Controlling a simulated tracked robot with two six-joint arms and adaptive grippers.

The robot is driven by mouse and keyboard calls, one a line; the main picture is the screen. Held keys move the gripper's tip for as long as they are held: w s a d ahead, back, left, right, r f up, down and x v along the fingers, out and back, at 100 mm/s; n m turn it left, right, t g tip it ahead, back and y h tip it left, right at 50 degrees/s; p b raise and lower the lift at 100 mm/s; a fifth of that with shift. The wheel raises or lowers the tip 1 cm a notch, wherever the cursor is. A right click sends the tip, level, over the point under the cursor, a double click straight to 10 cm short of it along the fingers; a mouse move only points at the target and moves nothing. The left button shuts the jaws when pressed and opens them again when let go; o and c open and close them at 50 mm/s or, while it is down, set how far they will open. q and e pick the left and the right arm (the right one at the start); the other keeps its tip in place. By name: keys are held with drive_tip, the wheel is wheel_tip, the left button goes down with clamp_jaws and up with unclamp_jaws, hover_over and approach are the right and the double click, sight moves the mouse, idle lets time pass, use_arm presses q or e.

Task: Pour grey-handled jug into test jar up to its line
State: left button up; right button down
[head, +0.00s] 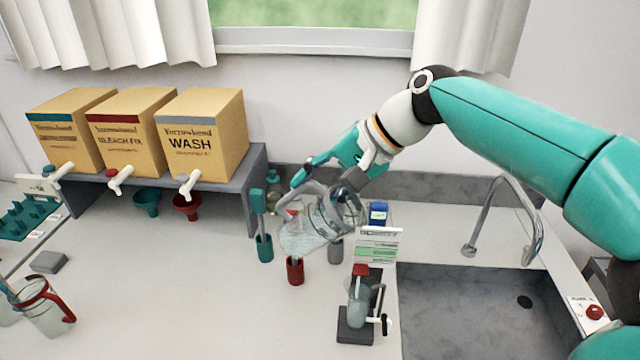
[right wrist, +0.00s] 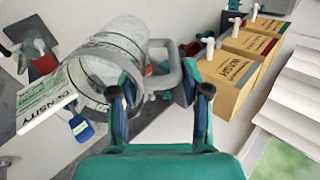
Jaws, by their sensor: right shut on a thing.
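The clear grey-handled jug (head: 310,232) hangs tilted above the counter, left of the test jar. My right gripper (head: 332,180) is shut on its grey handle. In the right wrist view the handle (right wrist: 166,72) lies between the fingers (right wrist: 163,95), and the clear body (right wrist: 105,58) is left of them. The liquid level in the jug is hard to tell. The clear test jar (head: 357,302) stands upright on a dark base (head: 352,328), in front of the jug and to its right. A red part tops it. Its line and fill level cannot be made out. My left gripper is out of view.
A density card (head: 379,246) and blue bottle (head: 378,213) stand behind the jar; the sink (head: 465,310) is right. A red cup (head: 295,270) and teal paddle (head: 264,247) stand close below the jug. The wash box (head: 200,135) sits on a shelf. A red-handled jug (head: 48,312) stands left.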

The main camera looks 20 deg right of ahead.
drive_tip(key=shift+r, duration=0.1)
drive_tip(key=shift+w+a+r+p, duration=0.1)
drive_tip(key=shift+r+p, duration=0.1)
drive_tip(key=shift+p, duration=0.65)
drive_tip(key=shift+a+h+p, duration=0.1)
drive_tip(key=shift+h+p, duration=0.3)
drive_tip(key=shift+p, duration=0.25)
drive_tip(key=shift+w+a+f+g, duration=0.1)
drive_tip(key=shift+w+g, duration=0.05)
drive_tip(key=shift+g, duration=0.25)
drive_tip(key=shift+f+h, duration=0.15)
drive_tip(key=shift+h, duration=0.25)
